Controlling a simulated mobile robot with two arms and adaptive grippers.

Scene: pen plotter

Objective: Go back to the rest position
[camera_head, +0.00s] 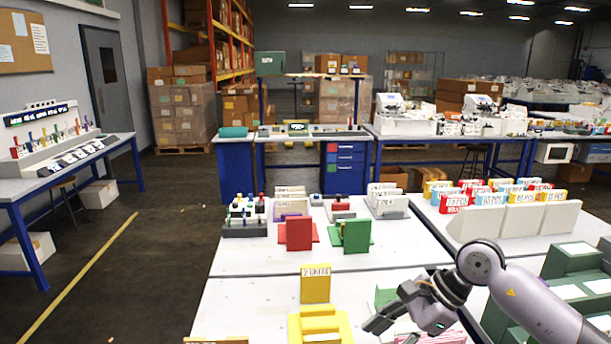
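My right arm comes in from the right edge, and my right gripper (388,331) hangs low over the front of the white table (245,300). Its dark fingers look spread apart, with nothing visible between them; the lower finger is cut off by the bottom edge. It is just right of a yellow stepped holder (320,328) and partly in front of a green piece (384,297). Whether it touches anything there cannot be told. My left gripper is not in view.
Red (299,234) and green (356,236) holders stand farther back on the table. A white rack (520,221) of coloured boxes is behind my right arm, and green stepped blocks (572,262) are at right. Open floor (150,260) lies left of the table.

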